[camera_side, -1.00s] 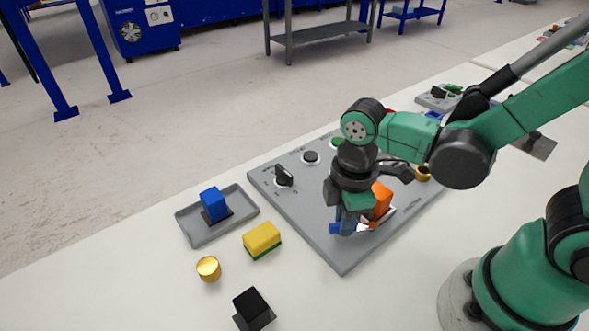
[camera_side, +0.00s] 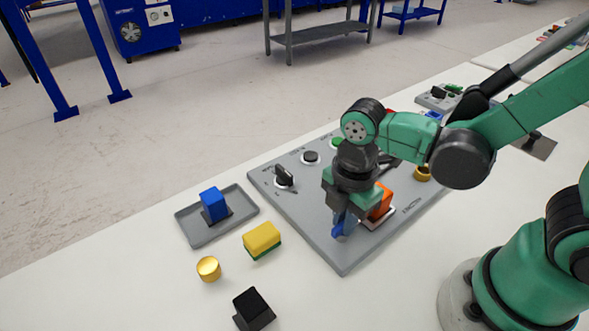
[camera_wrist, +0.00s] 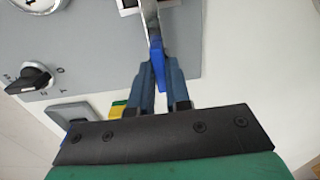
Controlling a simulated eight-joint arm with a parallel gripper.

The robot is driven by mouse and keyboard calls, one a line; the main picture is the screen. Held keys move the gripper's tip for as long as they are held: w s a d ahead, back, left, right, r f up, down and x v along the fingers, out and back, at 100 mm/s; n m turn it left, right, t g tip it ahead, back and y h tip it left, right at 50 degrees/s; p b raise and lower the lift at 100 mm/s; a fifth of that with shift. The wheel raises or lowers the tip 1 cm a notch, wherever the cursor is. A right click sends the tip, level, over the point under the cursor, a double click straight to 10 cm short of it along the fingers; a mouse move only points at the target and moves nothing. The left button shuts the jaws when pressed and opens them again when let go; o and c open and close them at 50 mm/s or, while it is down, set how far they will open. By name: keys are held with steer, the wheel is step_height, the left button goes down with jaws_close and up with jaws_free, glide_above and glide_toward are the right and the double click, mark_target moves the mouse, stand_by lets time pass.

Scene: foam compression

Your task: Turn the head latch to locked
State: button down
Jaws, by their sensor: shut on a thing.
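The head latch shows in the wrist view as a pale metal arm with a blue handle (camera_wrist: 158,62) at its end. My gripper (camera_wrist: 160,78) has its two blue fingers closed around the blue handle, one on each side. In the side view my gripper (camera_side: 344,224) points down at the near part of the grey panel, beside an orange block (camera_side: 381,203). The fingers hide much of the latch there, and I cannot read any lock marking.
The grey panel (camera_side: 315,215) carries a black rotary knob (camera_side: 284,177), a black button (camera_side: 311,157) and a gold knob (camera_side: 422,173). To its left are a grey tray (camera_side: 190,232) with a blue block (camera_side: 214,205), a yellow-green sponge (camera_side: 262,239), a gold cylinder (camera_side: 208,268) and a black block (camera_side: 254,308).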

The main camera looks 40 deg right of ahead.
steer(key=c, duration=0.8)
jaws_free()
steer(key=shift+c, duration=0.2)
steer(key=shift+r, duration=2.8)
steer(key=w+d+r+m+t, duration=0.3)
steer(key=d+m+t, duration=0.4)
steer(key=m, duration=1.1)
steer(key=shift+w+d+r, duration=0.25)
steer(key=shift+w+r, duration=0.1)
steer(key=shift+r, duration=0.15)
